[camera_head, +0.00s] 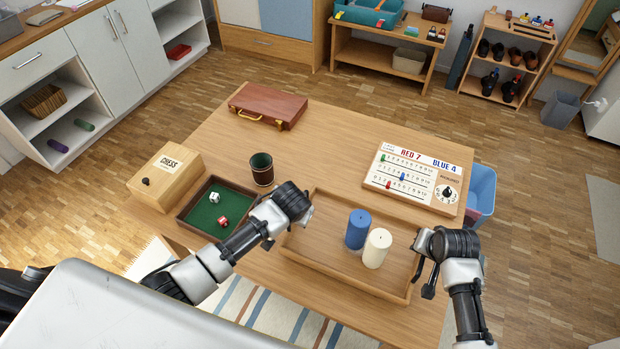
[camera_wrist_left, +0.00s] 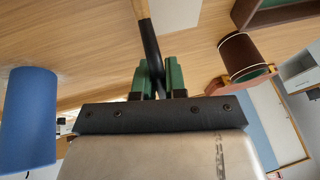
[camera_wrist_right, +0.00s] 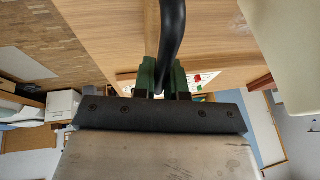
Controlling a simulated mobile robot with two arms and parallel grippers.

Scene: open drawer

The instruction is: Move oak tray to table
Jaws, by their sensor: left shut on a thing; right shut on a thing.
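The oak tray (camera_head: 322,240) is at the near part of the wooden table (camera_head: 335,140). It carries a blue candle (camera_head: 357,230) and a cream candle (camera_head: 377,249), both upright. My left gripper (camera_head: 306,212) is at the tray's left end, and in the left wrist view its green fingers (camera_wrist_left: 158,78) are shut on a dark handle (camera_wrist_left: 148,40). My right gripper (camera_head: 422,268) is at the right end, and its fingers (camera_wrist_right: 163,78) are shut on another dark handle (camera_wrist_right: 172,35). I cannot tell whether the tray touches the table.
Left of the tray are a green-lined dice tray (camera_head: 183,212) with dice, a dark cup (camera_head: 261,169) and a chess box (camera_head: 165,177). A brown case (camera_head: 268,105) lies at the back. A score board (camera_head: 413,177) lies at right, near a blue bin (camera_head: 482,190). The middle is clear.

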